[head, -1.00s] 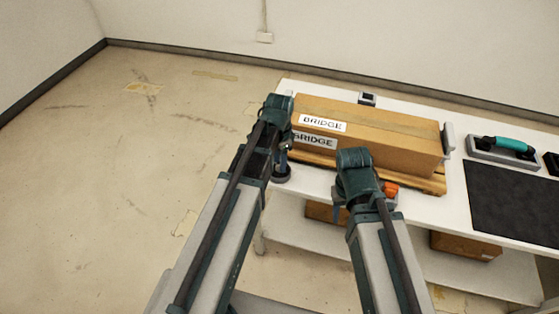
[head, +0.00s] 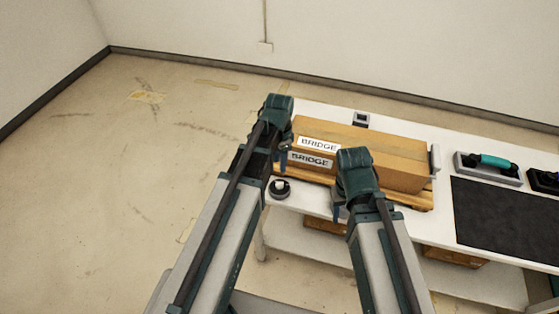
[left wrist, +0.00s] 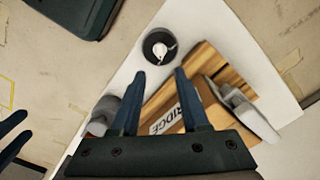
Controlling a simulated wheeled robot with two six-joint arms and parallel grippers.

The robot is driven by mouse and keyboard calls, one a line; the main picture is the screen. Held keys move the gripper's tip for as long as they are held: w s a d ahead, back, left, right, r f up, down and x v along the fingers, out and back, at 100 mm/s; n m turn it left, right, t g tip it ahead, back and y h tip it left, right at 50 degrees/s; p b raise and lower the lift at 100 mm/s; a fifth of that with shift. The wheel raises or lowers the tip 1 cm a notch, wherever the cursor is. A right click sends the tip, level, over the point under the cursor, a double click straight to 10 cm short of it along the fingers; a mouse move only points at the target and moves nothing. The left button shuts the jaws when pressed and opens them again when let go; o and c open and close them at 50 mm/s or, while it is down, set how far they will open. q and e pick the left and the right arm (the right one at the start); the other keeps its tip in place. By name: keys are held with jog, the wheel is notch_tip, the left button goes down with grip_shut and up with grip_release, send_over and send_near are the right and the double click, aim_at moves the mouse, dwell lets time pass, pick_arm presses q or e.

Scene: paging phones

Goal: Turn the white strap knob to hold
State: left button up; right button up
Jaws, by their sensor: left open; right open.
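The white strap knob (left wrist: 162,50) is a white pointer-shaped piece on a round black base in the left wrist view, just beyond my fingertips. In the head view a round black knob (head: 280,189) stands near the table's front left corner, just below my left gripper (head: 284,160). In the left wrist view my left gripper (left wrist: 160,73) is open, with its two blue fingers apart and the knob ahead of the gap, not between them. My right gripper (head: 340,210) is open and empty at the table's front edge. The marks around the knob are too small to read.
A brown box (head: 390,160) labelled BRIDGE lies on a wooden board (head: 415,200) on the white table (head: 405,228). A grey cylinder (left wrist: 103,112) and a grey bracket (left wrist: 240,108) flank the box.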

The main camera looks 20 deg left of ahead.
pick_arm(q)
notch_tip(320, 180, up, 4)
jog(key=shift+f+p, duration=0.25)
jog(key=shift+p, duration=0.9)
pick_arm(e)
notch_tip(320, 180, up, 4)
jog(key=shift+f, duration=0.25)
pick_arm(q)
jog(key=s+d+f+n+y+b, duration=0.1)
jog(key=s+d+n, duration=0.4)
jog(key=s+d, duration=0.5)
jog(key=s, duration=0.4)
jog(key=shift+d+n, duration=0.25)
jog(key=shift+n, duration=0.15)
pick_arm(e)
jog(key=shift+f, duration=0.7)
